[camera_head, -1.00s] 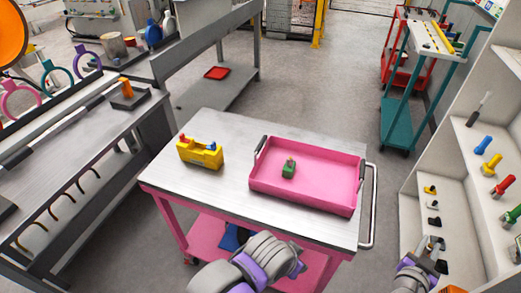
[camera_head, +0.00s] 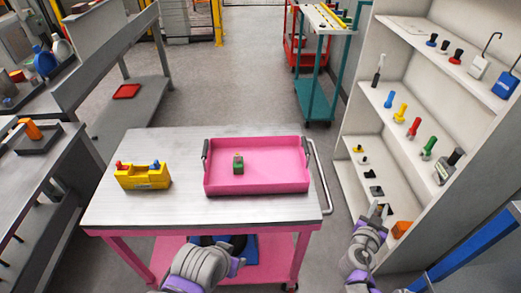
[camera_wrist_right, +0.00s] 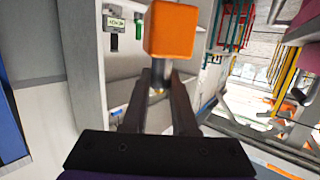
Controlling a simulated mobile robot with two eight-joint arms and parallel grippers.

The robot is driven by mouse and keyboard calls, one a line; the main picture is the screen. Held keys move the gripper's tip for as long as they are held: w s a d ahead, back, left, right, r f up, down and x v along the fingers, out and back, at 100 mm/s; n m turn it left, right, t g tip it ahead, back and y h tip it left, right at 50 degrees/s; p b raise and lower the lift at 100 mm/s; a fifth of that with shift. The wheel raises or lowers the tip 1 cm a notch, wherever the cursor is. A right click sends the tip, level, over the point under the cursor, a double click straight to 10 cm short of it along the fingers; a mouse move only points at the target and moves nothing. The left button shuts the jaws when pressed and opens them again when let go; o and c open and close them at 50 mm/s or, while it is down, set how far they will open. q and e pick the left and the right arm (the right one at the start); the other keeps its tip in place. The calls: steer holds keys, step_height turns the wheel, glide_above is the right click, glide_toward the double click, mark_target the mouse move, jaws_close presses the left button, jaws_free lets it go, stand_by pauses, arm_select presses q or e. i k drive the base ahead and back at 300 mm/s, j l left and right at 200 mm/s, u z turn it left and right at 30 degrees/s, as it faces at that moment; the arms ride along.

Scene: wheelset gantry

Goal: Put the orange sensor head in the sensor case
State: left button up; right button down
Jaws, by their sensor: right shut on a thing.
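The orange sensor head (camera_wrist_right: 172,30) is a block on a grey stem. In the right wrist view the stem stands between the two dark fingers of my right gripper (camera_wrist_right: 165,85), which is shut on it. In the head view my right gripper (camera_head: 381,209) is in front of the white shelf unit, with an orange block (camera_head: 401,229) right beside its fingers. A yellow case (camera_head: 143,177) with red and blue knobs stands on the cart top at left, well away from this gripper; I cannot tell whether it is the sensor case. My left arm shows at the bottom, its fingers not visible.
The cart (camera_head: 255,210) has a pink tray (camera_head: 285,178) holding a green item (camera_head: 238,164). The shelf unit (camera_head: 368,130) at right carries several coloured tools. A bench (camera_head: 60,165) stands at left. The cart top between case and tray is clear.

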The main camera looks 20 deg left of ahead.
mark_target(144, 177)
steer(key=k+j+u, duration=0.15)
steer(key=j, duration=0.25)
steer(key=k+j+u, duration=0.1)
steer(key=j, duration=0.25)
steer(key=k+j+u, duration=0.15)
steer(key=j, duration=0.3)
steer(key=k+j+u, duration=0.1)
steer(key=j, duration=0.3)
steer(key=k+j+u, duration=0.15)
steer(key=j, duration=0.3)
